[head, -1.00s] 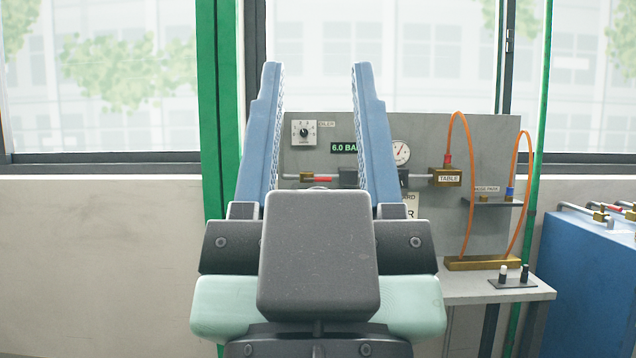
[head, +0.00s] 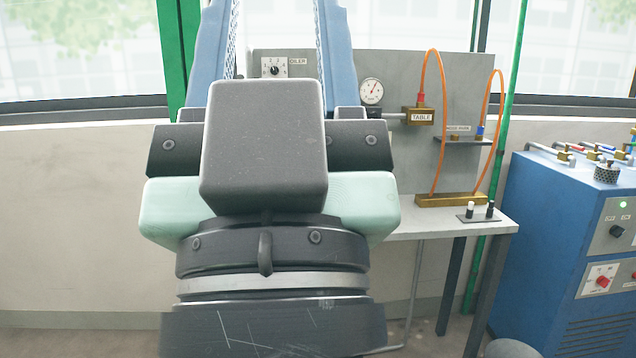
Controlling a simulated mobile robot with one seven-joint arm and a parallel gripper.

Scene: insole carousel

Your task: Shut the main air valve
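My gripper (head: 270,10) is large in the head view, with two blue ridged fingers spread apart and nothing seen between them. The fingertips reach the top edge of the picture. Behind it stands a grey panel (head: 460,80) with a dial gauge (head: 371,91) and a brass block marked TABLE (head: 419,116). The red-handled brass valve on the panel's pipe is hidden behind my gripper now, so its handle position cannot be told. The pressure readout is hidden too.
A selector knob (head: 274,69) sits on the panel. Orange hoses (head: 440,130) loop down to a brass bar (head: 450,200) on a pale bench (head: 440,226). A blue cabinet (head: 540,230) with pipes, valves and a red switch (head: 602,281) stands at the right. Windows line the back.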

